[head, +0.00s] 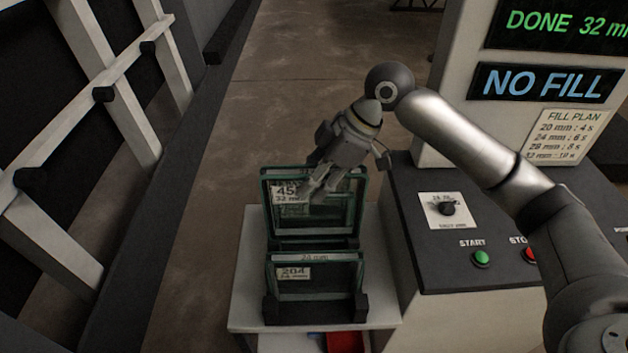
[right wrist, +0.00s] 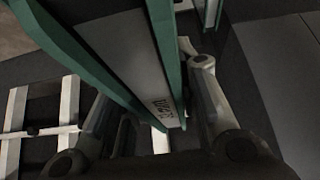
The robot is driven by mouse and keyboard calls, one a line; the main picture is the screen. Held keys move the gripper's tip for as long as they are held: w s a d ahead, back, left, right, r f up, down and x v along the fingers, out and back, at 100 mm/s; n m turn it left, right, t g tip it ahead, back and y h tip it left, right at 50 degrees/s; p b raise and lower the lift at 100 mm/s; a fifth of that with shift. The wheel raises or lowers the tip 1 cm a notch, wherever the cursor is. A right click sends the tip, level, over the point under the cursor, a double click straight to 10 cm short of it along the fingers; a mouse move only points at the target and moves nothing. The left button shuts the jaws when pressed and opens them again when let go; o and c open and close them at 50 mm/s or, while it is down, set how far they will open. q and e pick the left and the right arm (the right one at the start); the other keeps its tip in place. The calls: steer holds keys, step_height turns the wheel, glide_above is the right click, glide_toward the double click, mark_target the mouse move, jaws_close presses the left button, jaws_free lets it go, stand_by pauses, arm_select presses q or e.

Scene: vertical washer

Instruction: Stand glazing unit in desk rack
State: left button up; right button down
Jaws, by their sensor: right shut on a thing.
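A green-edged glazing unit (head: 342,212) with a label reading "45" and "32 mm" stands upright at the back of the dark desk rack (head: 271,309). My right gripper (head: 315,188) comes down over its top edge and is shut on it. The right wrist view shows the fingers on either side of the unit's grey edge strip (right wrist: 125,50). A second glazing unit (head: 325,276), labelled "204" and "24 mm", stands in front of it in the rack. Whether the held unit's bottom edge rests in a slot is hidden. My left gripper is not in view.
The rack stands on a small white table (head: 246,312). To the right is a dark control panel (head: 440,262) with a dial, a green start button (head: 481,258) and a red stop button. A slatted white frame (head: 120,95) stands at the left. Floor is clear between.

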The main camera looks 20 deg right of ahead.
steer(key=b, duration=0.3)
glide_above(314, 229)
steer(key=w, duration=0.2)
steer(key=shift+f, duration=2.85)
steer(key=shift+s+d+f+b, duration=0.1)
steer(key=shift+f+b, duration=0.55)
steer(key=shift+f, duration=1.65)
steer(key=shift+s+d+f+b, duration=0.1)
steer(key=shift+f+b, duration=0.5)
steer(key=shift+f, duration=1.65)
steer(key=c, duration=1.1)
jaws_free()
steer(key=shift+o, duration=0.2)
steer(key=shift+s, duration=0.1)
steer(key=shift+f, duration=0.1)
